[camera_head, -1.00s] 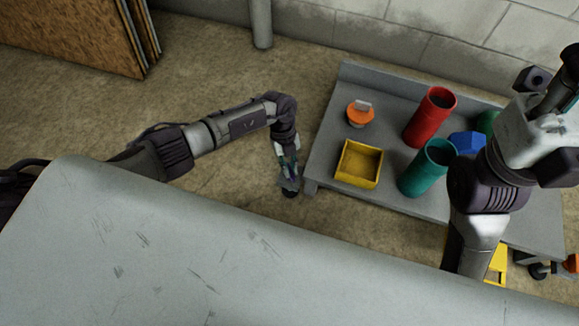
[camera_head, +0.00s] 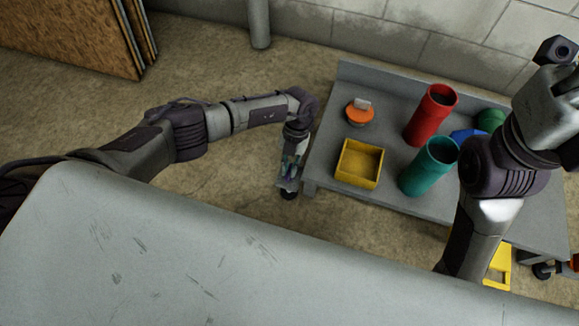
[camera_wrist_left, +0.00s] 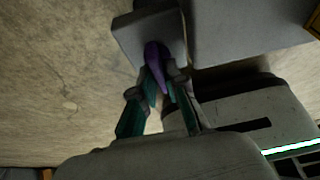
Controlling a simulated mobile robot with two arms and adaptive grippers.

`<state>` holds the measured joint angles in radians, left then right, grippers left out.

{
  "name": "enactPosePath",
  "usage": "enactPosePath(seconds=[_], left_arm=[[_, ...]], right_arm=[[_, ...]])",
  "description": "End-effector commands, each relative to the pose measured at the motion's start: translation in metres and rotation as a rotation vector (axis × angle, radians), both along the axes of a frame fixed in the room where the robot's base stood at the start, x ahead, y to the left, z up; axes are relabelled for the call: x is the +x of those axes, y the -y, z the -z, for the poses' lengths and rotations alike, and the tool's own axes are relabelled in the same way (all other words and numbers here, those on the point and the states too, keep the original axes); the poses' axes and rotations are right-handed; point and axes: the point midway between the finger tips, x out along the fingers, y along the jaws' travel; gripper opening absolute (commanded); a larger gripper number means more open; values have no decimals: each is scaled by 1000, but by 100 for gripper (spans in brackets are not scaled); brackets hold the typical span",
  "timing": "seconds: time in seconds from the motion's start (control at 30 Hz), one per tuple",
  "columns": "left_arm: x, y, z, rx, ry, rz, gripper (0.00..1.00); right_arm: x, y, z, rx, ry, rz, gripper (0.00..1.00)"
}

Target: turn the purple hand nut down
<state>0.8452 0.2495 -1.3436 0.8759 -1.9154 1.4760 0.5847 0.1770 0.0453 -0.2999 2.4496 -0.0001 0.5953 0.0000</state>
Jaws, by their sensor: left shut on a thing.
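The purple hand nut (camera_wrist_left: 155,63) shows in the left wrist view as a purple lobe between my fingertips, in front of a grey block. My left gripper (camera_wrist_left: 162,84) is shut on it, with a teal-and-grey finger on each side. In the head view my left gripper (camera_head: 291,170) points down beside the left end of the grey bench (camera_head: 322,187). The nut is too small to make out clearly there. The rest of the nut and what it sits on are partly hidden by the fingers. My right arm shows at the right, but its fingertips are not visible.
On the bench are a yellow bin (camera_head: 347,176), an orange round item (camera_head: 359,117), a red cylinder (camera_head: 429,120), a teal cylinder (camera_head: 423,171), a blue piece and a green piece (camera_head: 490,120). Boards lean at the upper left. Floor left of the bench is clear.

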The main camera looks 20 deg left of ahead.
Motion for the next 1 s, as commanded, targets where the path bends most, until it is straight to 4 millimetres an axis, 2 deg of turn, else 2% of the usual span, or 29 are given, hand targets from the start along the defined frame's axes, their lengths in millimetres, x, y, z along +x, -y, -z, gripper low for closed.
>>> enactPosePath(seconds=[0.53,0.57,0.7,1.0], left_arm=[[0,-1,0,3,2,27,0],[0,-1,0,3,2,27,14],[0,-1,0,2,1,26,37],[0,0,-1,0,1,25,38]], right_arm=[[-2,-1,-1,-5,11,1,40],[-2,0,-1,-5,11,1,40],[-2,0,-1,-5,12,1,40],[-2,0,0,-5,7,1,40]])
